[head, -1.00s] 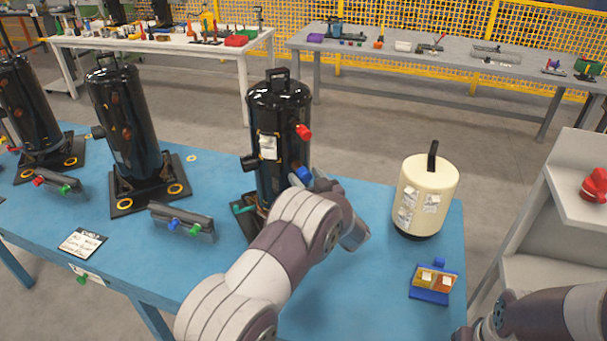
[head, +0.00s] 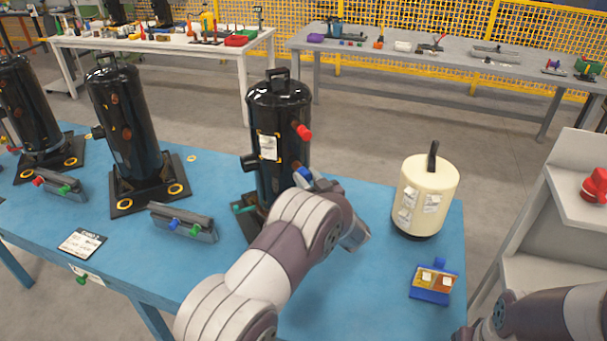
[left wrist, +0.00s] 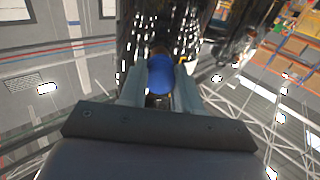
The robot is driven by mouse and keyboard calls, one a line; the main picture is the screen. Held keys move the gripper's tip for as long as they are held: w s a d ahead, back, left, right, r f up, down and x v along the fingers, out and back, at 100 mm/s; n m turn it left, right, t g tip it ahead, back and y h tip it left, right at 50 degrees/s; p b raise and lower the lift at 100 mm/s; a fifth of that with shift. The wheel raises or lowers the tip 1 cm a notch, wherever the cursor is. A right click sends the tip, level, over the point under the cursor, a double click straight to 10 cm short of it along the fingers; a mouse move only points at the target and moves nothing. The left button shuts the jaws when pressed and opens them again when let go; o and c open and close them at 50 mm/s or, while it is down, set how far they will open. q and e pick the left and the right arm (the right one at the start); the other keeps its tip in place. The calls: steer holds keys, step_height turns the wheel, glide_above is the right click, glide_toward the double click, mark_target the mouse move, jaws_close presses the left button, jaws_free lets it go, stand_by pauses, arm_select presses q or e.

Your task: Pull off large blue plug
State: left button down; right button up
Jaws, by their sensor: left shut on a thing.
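The large blue plug (head: 302,174) is on the right side of the nearest black compressor (head: 279,130), below a red plug (head: 304,132). My left gripper (head: 308,180) is at the blue plug, its arm covering the compressor's base. In the left wrist view the blue plug (left wrist: 160,74) sits between the two fingers of my left gripper (left wrist: 160,85), which are shut on it. The plug is close against the dark compressor body; I cannot tell whether it is still seated. My right gripper is not visible; only part of that arm shows at the lower right.
A cream tank (head: 425,197) with a black handle stands right of the compressor. A blue tray (head: 432,298) lies at the blue table's (head: 375,280) right front. Two more black compressors stand left. A grey holder (head: 184,222) with small blue and green plugs lies in front of them.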

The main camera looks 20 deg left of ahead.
arm_select(q)
steer(key=shift+s+d+f, duration=0.1)
steer(key=shift+s+d, duration=0.5)
steer(key=shift+s, duration=0.05)
steer(key=shift+p+v, duration=0.7)
steer(key=shift+v, duration=1.4)
